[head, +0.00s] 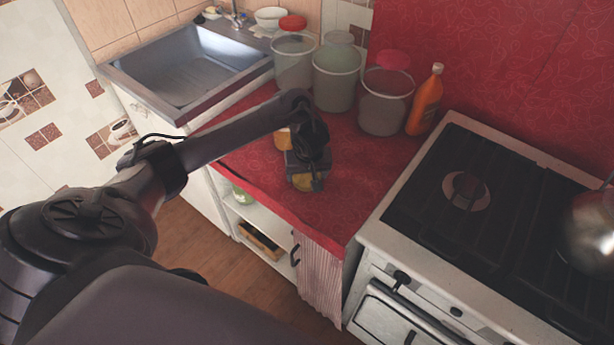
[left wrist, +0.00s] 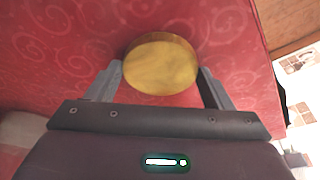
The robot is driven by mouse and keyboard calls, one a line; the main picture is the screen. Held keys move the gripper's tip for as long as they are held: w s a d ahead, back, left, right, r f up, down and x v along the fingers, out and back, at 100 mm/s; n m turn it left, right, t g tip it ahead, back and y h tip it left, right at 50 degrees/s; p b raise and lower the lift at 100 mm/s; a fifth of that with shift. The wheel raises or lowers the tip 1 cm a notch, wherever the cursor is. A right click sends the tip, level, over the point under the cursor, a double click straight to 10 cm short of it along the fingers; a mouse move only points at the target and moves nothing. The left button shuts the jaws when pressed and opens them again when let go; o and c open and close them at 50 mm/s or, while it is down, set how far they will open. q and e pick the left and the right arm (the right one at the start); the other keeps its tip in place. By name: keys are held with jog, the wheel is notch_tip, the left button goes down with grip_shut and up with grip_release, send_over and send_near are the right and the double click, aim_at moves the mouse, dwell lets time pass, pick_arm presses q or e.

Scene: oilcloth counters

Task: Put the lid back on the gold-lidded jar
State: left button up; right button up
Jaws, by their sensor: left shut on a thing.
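A round gold lid (left wrist: 160,64) sits between the two fingers of my left gripper (left wrist: 160,82) in the left wrist view. The fingers are shut on its sides. In the head view my left gripper (head: 304,178) is over the front part of the red counter, and a bit of the gold lid (head: 303,183) shows at its tips. An orange-yellow thing (head: 283,138), perhaps the jar, shows partly behind my wrist; the arm hides most of it. I cannot tell whether the lid touches anything below. My right gripper is not in view.
Several clear containers (head: 336,85) and an orange bottle (head: 426,100) stand along the back of the red counter (head: 345,190). A sink (head: 185,75) is on the left, a stove (head: 465,215) with a shiny metal vessel (head: 597,228) on the right. The counter's front right is clear.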

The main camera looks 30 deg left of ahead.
aim_at(307, 178)
pick_arm(q)
jog(key=shift+r, duration=0.1)
jog(key=shift+r, duration=0.55)
notch_tip(307, 178, up, 19)
jog(key=p, duration=1.4)
jog(key=shift+f, duration=0.15)
